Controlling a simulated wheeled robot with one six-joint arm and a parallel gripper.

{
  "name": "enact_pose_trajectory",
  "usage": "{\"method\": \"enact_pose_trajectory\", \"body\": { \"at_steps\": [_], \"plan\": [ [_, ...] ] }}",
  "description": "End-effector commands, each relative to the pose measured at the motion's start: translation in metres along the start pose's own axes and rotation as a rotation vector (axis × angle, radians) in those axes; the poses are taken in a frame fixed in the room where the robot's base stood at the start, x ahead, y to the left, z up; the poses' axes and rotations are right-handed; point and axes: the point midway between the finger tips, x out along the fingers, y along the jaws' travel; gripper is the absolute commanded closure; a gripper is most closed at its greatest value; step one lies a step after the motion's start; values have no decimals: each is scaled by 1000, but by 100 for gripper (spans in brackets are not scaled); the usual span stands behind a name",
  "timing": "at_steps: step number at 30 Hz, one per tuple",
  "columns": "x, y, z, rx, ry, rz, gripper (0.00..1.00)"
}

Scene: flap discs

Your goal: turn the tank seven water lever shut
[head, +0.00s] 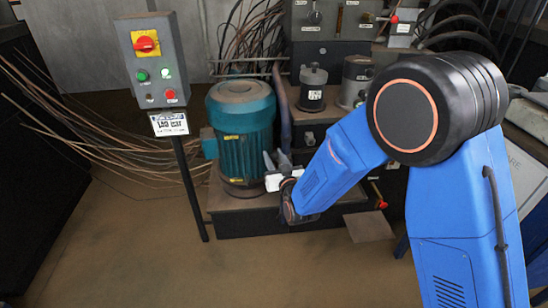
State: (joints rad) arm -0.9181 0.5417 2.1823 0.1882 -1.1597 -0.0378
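A lever with a red end (394,19) sits at the upper right, by a grey panel with small labels. The label text is too small to read, so I cannot tell which lever belongs to tank seven. My gripper (276,160) is in front of the dark cabinet, close to the right side of the green motor in this view. Its grey fingers point up and away from me. Nothing is seen between them, but their gap is too small to judge. It is apart from both red-ended levers in the picture.
A green motor (241,135) stands on a low dark base. A control box (151,62) with a red switch and buttons stands on a thin post at left. Loose brown cables (95,125) spread behind it. Grey canisters (312,88) stand on the cabinet. The front floor is clear.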

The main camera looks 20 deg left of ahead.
Motion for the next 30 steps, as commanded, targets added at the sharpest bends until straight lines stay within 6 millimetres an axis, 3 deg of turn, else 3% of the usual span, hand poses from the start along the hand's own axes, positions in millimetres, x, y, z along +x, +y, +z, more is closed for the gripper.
{"method": "enact_pose_trajectory", "body": {
  "at_steps": [7,11,12,23,30],
  "plan": [
    [0,0,0,0,0,0,68],
    [0,0,0,0,0,0,99],
    [0,0,0,0,0,0,100],
    [1,-4,2,-44,-9,0,100],
    [3,-12,11,-188,-38,1,100]
  ]
}}
